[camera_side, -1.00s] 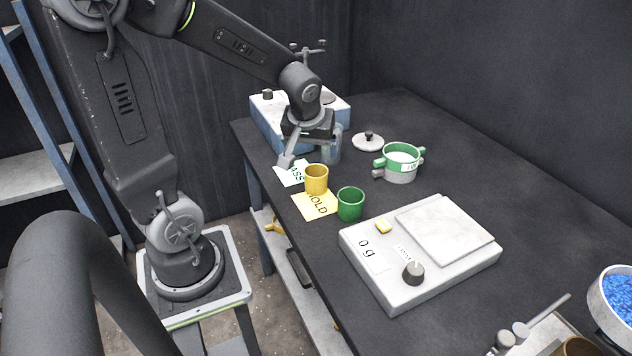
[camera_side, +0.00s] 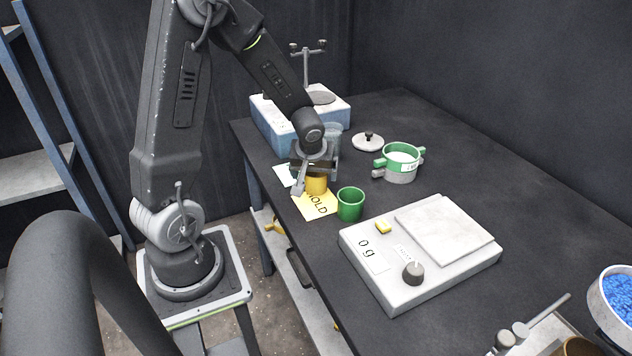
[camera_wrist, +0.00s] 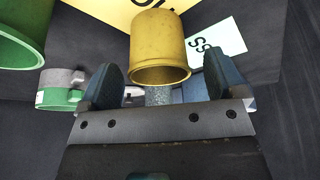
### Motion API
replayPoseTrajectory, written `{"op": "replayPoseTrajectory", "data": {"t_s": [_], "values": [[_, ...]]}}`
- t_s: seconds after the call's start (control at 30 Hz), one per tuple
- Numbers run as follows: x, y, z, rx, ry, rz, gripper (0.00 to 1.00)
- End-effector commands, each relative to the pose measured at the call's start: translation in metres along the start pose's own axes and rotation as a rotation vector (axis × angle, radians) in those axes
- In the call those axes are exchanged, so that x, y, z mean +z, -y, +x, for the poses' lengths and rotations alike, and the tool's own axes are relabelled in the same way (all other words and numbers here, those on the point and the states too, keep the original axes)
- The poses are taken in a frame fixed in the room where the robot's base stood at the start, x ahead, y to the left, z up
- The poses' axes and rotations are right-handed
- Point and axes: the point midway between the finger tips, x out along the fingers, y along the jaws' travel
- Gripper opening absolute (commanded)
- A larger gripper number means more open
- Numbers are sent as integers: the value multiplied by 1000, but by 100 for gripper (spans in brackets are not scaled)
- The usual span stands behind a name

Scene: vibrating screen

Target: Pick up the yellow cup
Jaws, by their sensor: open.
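The yellow cup (camera_side: 316,184) stands upright at the edge of the yellow card (camera_side: 318,207) on the dark table. My gripper (camera_side: 315,183) is low at the cup and partly hides it in the side view. In the wrist view the cup (camera_wrist: 158,48) appears just beyond and between the two spread fingers of my gripper (camera_wrist: 160,85). The fingers are open, with gaps on both sides of the cup and nothing held. From these views I cannot tell how far the fingertips reach down around it.
A green cup (camera_side: 350,204) stands close to the right of the yellow cup. A scale (camera_side: 375,285) reading 0 g lies nearer the front. A green-and-white sieve pot (camera_side: 401,168), a lid (camera_side: 367,142) and a blue-white machine (camera_side: 270,125) are behind. A white card (camera_side: 284,174) lies beside the yellow one.

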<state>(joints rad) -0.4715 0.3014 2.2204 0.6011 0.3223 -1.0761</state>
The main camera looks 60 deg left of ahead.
Motion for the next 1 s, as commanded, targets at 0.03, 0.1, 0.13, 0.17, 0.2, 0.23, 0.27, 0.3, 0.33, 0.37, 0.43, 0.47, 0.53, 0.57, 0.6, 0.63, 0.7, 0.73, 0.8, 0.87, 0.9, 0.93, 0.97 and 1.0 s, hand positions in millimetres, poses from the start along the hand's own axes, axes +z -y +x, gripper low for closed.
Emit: {"op": "replayPoseTrajectory", "data": {"t_s": [0.03, 0.1, 0.13, 0.17, 0.2, 0.23, 0.27, 0.3, 0.33, 0.37, 0.43, 0.47, 0.53, 0.57, 0.6, 0.63, 0.7, 0.73, 0.8, 0.87, 0.9, 0.93, 0.97, 1.0], "values": [[1, -1, 9, -2, 4, 3, 89], [2, -3, 18, -1, 3, 2, 89], [1, -2, 22, -2, 3, 3, 89], [1, -2, 26, -2, 3, 1, 89], [1, -2, 29, -1, 1, 2, 89], [1, -2, 32, 0, 1, 0, 89], [1, -2, 33, 0, 1, 1, 89], [1, -2, 35, 0, 0, 1, 89], [0, -2, 36, 0, 0, 1, 89], [0, -2, 36, 0, 0, 0, 89], [0, -2, 36, 0, 0, -1, 89], [0, -2, 36, 1, 0, -1, 89], [0, -2, 36, 0, 0, 0, 89], [0, -2, 36, 0, 0, 0, 87], [0, -2, 36, 0, 0, 0, 83], [0, -2, 36, 0, 0, 0, 80], [0, -2, 36, 0, 0, 0, 74], [0, -2, 36, 0, 0, 0, 71], [0, -2, 36, 0, 0, 0, 64], [0, -2, 36, 0, 0, 0, 58], [0, -2, 36, 0, 0, 0, 54], [0, -2, 36, 0, 0, 0, 52], [0, -2, 36, 0, 0, 0, 49], [0, -2, 36, 0, 0, 0, 45]]}}
